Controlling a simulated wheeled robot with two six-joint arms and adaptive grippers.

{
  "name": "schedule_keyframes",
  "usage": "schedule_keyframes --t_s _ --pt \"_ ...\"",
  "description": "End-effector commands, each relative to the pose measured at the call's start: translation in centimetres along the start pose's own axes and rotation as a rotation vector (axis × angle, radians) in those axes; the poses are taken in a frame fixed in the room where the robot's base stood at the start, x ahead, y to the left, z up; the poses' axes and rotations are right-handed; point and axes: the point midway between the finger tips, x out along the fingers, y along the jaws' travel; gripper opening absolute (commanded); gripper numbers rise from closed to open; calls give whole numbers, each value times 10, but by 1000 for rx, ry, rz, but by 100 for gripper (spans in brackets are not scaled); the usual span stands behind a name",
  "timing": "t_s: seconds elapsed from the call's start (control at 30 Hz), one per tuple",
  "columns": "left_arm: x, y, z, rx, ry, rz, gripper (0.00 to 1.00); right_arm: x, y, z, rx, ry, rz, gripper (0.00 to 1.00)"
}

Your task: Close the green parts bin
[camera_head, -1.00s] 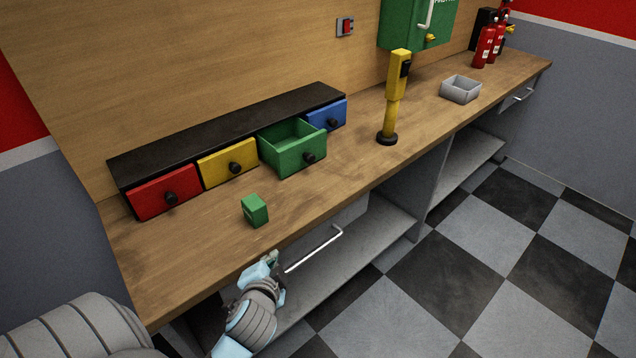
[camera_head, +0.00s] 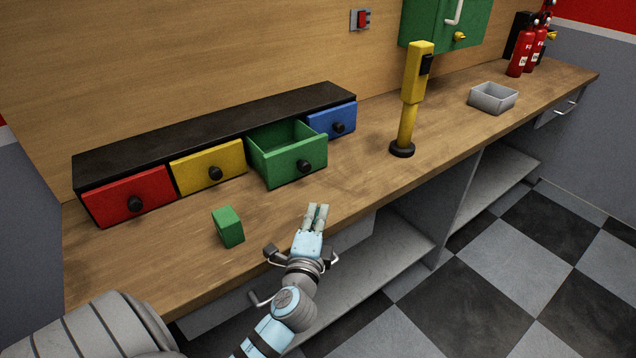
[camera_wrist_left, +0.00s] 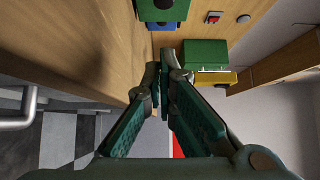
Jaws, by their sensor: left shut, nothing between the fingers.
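The green parts bin (camera_head: 288,161) is pulled out of the black rack, with its open top and dark front knob showing. My left gripper (camera_head: 317,206) is over the bench's front edge, in front of the bin and apart from it. Its fingers are together and empty, pointing toward the bin. They also show close up in the left wrist view (camera_wrist_left: 163,78). Green, blue and yellow pieces show beyond them there, but I cannot tell surely which is the bin. My right gripper is not in view.
The red (camera_head: 130,197), yellow (camera_head: 209,167) and blue (camera_head: 332,120) bins sit flush in the rack (camera_head: 215,125). A green block (camera_head: 228,227) stands left of my gripper. A yellow post (camera_head: 409,105) and grey tray (camera_head: 493,97) stand right. Bare bench top lies between.

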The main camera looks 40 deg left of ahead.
Motion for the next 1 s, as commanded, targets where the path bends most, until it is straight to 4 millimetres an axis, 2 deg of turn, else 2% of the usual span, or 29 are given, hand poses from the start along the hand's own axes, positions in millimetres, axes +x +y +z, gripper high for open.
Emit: schedule_keyframes --t_s 0.43,0.5,0.7,1.0 --pt "91 -2 1 0 -2 0 0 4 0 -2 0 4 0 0" --pt "100 -1 10 4 -1 0 0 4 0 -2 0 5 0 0" --pt "116 -1 25 1 2 1 0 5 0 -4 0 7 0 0" --pt "118 -1 27 0 2 2 0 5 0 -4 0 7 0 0"
